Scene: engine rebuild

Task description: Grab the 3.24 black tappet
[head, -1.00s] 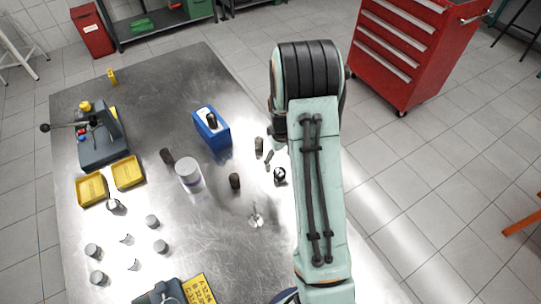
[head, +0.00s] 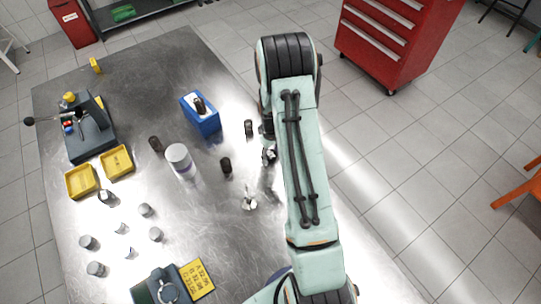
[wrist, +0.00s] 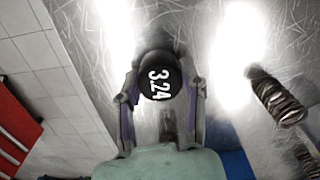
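The black tappet (wrist: 160,76) shows in the wrist view with a round black top marked 3.24 in white. It stands between the two fingers of my gripper (wrist: 161,95). The fingers look open, one on each side of it, and I see no clear grip on it. In the head view my gripper (head: 268,152) is low over the right part of the steel table, half hidden by my arm. The tappet cannot be made out clearly there.
On the table (head: 95,225) a dark cylinder (head: 248,128) stands just beyond my gripper, and another (head: 226,165) to its left. A blue box (head: 201,117) stands behind. In the wrist view a ribbed dark part (wrist: 278,100) lies to the right. The table edge and floor (wrist: 45,75) are left.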

